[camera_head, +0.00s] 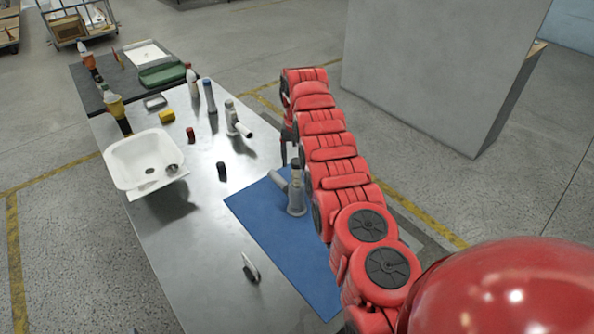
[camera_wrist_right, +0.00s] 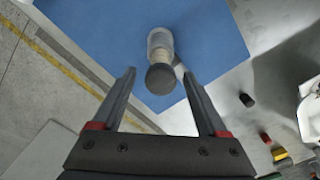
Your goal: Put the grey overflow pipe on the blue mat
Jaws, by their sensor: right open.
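My left gripper is not in view.
A similar grey branched pipe (camera_head: 233,122) stands further back on the metal table (camera_head: 185,250). A white basin (camera_head: 120,160), a dark cap (camera_head: 221,171), a red piece (camera_head: 190,134), a yellow block (camera_head: 167,116) and bottles lie to the left. A small metal part (camera_head: 250,268) lies in front.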

